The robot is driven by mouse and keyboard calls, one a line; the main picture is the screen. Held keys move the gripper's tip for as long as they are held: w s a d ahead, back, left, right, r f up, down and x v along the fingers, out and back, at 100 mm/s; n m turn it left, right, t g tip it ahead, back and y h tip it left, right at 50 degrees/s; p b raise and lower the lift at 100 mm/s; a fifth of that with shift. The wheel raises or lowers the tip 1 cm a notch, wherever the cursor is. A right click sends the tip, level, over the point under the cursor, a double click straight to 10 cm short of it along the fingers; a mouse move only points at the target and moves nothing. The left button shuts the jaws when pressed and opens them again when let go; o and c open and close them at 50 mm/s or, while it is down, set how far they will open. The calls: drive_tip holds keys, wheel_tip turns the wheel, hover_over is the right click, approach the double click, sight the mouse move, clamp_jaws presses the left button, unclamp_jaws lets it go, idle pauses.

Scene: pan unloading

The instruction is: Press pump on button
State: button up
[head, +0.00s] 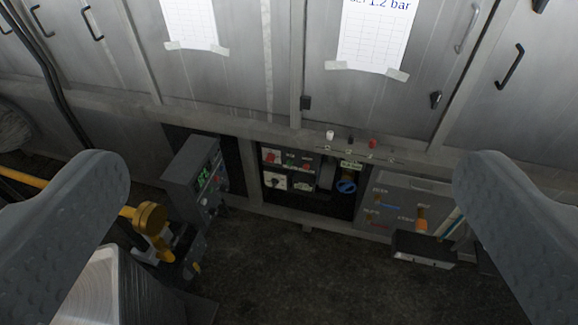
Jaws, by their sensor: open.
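My gripper (290,168) is open, with one grey finger at each side of the head view and nothing between them. Beyond it, a ledge under the cabinets carries a white button (330,134), a black button (350,140) and a red button (373,144). A blue round handle (346,187) is right of this panel. The labels are too small to read, so I cannot tell which is the pump on button.
A grey box with a green display (194,180) stands left of the recess. A yellow-capped fitting (150,217) and a metal container (100,290) are at lower left. A grey panel box (405,195) stands at right. The dark floor (300,275) is clear in the middle.

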clamp_jaws()
idle(1.6)
